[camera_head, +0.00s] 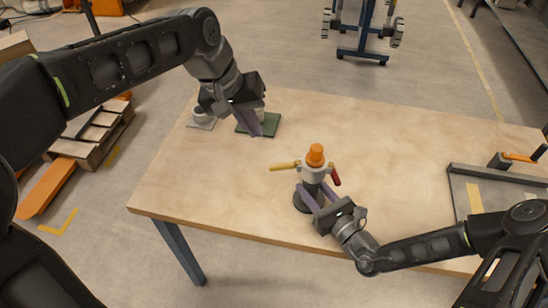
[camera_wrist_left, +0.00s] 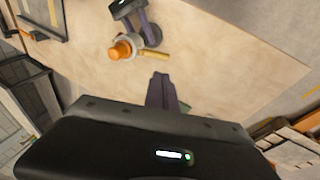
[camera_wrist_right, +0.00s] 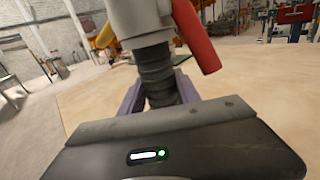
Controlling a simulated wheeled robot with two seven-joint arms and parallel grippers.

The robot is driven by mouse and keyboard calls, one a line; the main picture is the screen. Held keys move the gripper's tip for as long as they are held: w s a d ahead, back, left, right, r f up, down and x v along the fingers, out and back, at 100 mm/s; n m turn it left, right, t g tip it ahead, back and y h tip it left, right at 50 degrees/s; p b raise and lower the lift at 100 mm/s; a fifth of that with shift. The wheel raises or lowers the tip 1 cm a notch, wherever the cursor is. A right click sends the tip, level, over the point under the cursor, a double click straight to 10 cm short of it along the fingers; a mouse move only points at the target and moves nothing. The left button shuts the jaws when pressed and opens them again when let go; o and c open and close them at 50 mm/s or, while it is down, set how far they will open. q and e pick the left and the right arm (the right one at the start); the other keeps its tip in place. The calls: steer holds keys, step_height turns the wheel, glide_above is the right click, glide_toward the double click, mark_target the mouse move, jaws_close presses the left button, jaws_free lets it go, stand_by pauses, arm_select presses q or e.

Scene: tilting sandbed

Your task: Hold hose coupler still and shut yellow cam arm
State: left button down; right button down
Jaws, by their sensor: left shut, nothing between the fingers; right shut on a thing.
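The hose coupler (camera_head: 314,172) stands upright on a dark round base near the table's front edge, with an orange top (camera_head: 316,155). Its yellow cam arm (camera_head: 284,166) sticks out to the left, roughly level. Its red cam arm (camera_head: 335,176) slants down on the right and shows close up in the right wrist view (camera_wrist_right: 196,36). My right gripper (camera_head: 311,197) is shut on the ribbed dark hose part (camera_wrist_right: 157,75) below the coupler body. My left gripper (camera_head: 255,130) is shut and empty, above the table to the upper left of the coupler, apart from the yellow arm.
A green mat (camera_head: 270,123) and a grey pad with a round cup (camera_head: 202,116) lie at the back left. A grey tray (camera_head: 490,190) lies at the right, with a clamp-like tool with an orange handle (camera_head: 518,157) at its back.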

mark_target(278, 165)
arm_select(q)
steer(key=shift+f, duration=0.1)
steer(key=x, duration=1.4)
stand_by(0.4)
